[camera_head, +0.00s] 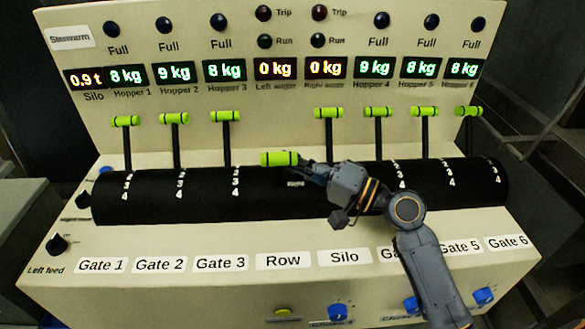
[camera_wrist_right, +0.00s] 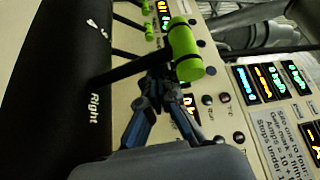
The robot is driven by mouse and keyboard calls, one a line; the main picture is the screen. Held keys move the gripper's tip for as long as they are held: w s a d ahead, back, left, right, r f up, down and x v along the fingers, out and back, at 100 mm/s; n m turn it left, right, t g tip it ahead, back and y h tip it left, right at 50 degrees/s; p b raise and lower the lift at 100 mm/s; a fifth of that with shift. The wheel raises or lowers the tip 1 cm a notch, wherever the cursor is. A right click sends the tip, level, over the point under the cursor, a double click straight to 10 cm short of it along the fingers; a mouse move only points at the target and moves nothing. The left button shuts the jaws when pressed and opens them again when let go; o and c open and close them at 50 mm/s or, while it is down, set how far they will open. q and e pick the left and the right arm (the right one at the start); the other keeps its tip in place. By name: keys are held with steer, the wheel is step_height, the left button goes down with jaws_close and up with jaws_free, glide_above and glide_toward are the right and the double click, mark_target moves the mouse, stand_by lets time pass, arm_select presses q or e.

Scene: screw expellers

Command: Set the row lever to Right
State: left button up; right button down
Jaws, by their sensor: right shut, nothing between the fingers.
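The row lever (camera_head: 279,158) has a bright green handle above the Row label (camera_head: 283,261). It sits lower than the other levers, tipped toward the front of the black drum (camera_head: 260,207). My right gripper (camera_head: 306,164) is just right of the handle, shut and empty. In the right wrist view the green handle (camera_wrist_right: 184,50) and its black stem show close by the fingertips (camera_wrist_right: 166,82); I cannot tell whether they touch. The word Right (camera_wrist_right: 93,105) shows on the drum near the stem. My left gripper is not in view.
Other green-handled levers stand upright on both sides, including a gate 3 lever (camera_head: 226,115) and the silo lever (camera_head: 328,112). Weight displays and lamps line the back panel (camera_head: 290,100). Knobs sit at the left, and blue knobs (camera_head: 337,312) on the front.

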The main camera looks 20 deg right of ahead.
steer(key=shift+s+a+f, duration=0.2)
steer(key=shift+s+f, duration=0.15)
steer(key=shift+s, duration=0.15)
steer(key=shift+f, duration=0.15)
